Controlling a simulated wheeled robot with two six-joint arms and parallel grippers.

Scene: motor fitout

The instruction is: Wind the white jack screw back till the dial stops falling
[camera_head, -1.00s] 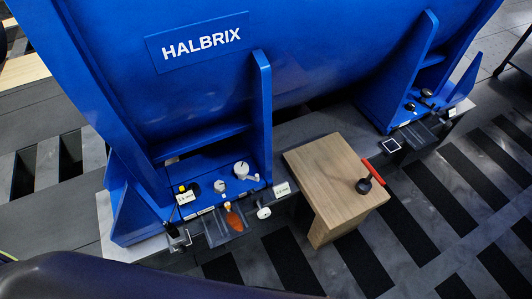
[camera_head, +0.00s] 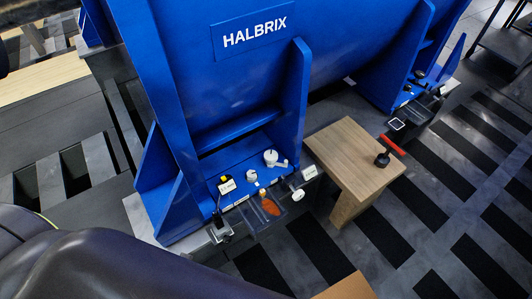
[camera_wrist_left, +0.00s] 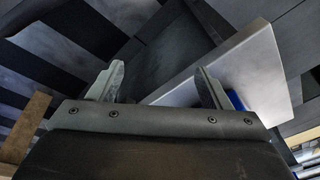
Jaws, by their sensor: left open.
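The likely white jack screw is a round white knob (camera_head: 298,195) on the front edge of the foot plate under the blue HALBRIX motor (camera_head: 240,95). A small white readout (camera_head: 309,172) stands just above it and another (camera_head: 227,187) sits to the left; their digits are too small to read surely. My left gripper (camera_wrist_left: 158,82) is open and empty in the left wrist view, its fingers in front of a pale slab (camera_wrist_left: 235,70). The knob cannot be made out there. In the head view my left arm crosses the bottom left, its gripper out of sight. My right gripper is not visible.
A small tray with an orange-handled tool (camera_head: 270,205) hangs left of the knob. A wooden block table (camera_head: 355,155) with a red-handled tool (camera_head: 391,148) stands right of it. Light fittings (camera_head: 270,157) sit on the blue foot. The striped floor in front is mostly clear.

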